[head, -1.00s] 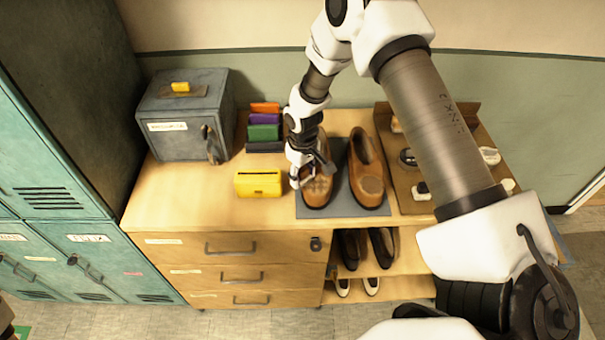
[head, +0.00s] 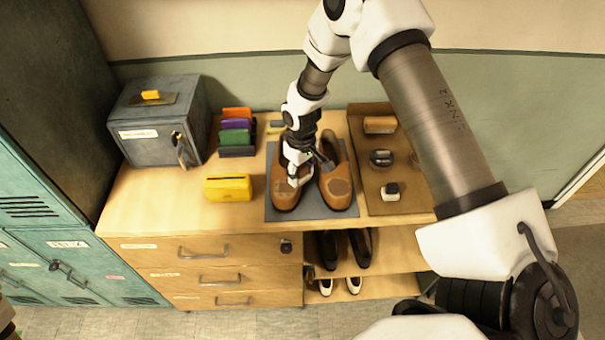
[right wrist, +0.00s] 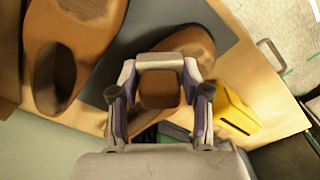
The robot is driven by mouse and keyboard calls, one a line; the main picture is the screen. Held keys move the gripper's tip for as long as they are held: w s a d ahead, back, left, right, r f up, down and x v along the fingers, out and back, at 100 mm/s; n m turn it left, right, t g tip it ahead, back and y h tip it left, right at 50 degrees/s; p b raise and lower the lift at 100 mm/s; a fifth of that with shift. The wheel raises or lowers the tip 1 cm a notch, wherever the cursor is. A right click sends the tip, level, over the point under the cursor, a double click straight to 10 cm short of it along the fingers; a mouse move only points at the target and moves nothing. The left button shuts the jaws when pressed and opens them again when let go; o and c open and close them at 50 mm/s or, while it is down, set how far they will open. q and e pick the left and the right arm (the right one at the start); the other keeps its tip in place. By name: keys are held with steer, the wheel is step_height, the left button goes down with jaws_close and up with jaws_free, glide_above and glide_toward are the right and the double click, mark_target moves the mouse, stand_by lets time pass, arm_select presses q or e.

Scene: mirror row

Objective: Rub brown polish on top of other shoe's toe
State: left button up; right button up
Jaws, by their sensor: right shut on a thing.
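Two tan-brown shoes lie side by side on a grey mat (head: 312,213), toes toward the front edge. The left shoe (head: 285,200) and the right shoe (head: 340,198) each show a dull patch on the toe. My right gripper (head: 297,180) is low over the left shoe, at its inner side. In the right wrist view, the gripper (right wrist: 160,88) is shut on a small brown block-like applicator (right wrist: 158,100), with that shoe's toe (right wrist: 190,42) behind it. Whether the applicator touches the leather is hidden.
A yellow box (head: 228,188) stands left of the mat. Coloured holders (head: 236,138) and a grey metal box (head: 160,120) are farther left. A brown tray (head: 400,208) to the right holds a brush (head: 380,124), a round tin (head: 381,158) and a small white-topped item (head: 390,191).

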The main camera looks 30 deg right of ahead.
mark_target(299, 168)
steer(key=shift+w+a+r+p, duration=0.15)
steer(key=shift+r+p, duration=0.15)
steer(key=shift+r, duration=0.2)
steer(key=shift+a+r+p, duration=0.15)
steer(key=shift+r+p, duration=0.1)
steer(key=shift+r, duration=0.25)
steer(key=shift+d+r+p, duration=0.1)
steer(key=shift+r+p, duration=0.45)
steer(key=shift+r, duration=0.2)
steer(key=shift+d+r, duration=0.15)
steer(key=shift+r, duration=0.85)
steer(key=shift+n, duration=0.3)
